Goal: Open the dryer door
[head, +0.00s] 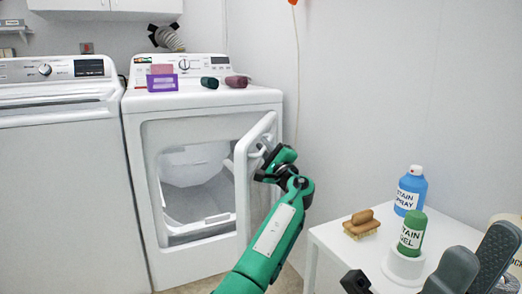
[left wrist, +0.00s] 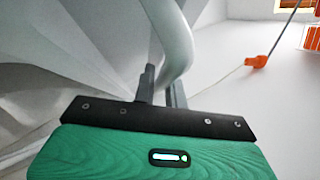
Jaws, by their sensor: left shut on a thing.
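The white dryer (head: 200,108) stands at the back, right of another machine. Its door (head: 243,195) is partly open, swung out to the right, and the drum opening (head: 185,170) shows. My left gripper (head: 268,163) is at the door's upper part, shut on the handle. In the left wrist view, the pale curved handle bar (left wrist: 176,45) runs between the dark fingers of my left gripper (left wrist: 160,90). In the head view the gripper and wrist partly hide the handle.
A white washer (head: 60,150) stands left of the dryer. Small items, including a purple box (head: 162,83), lie on the dryer top. A white table (head: 335,237) at right holds a brush (head: 362,226), a blue spray bottle (head: 410,190) and a green bottle (head: 412,232).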

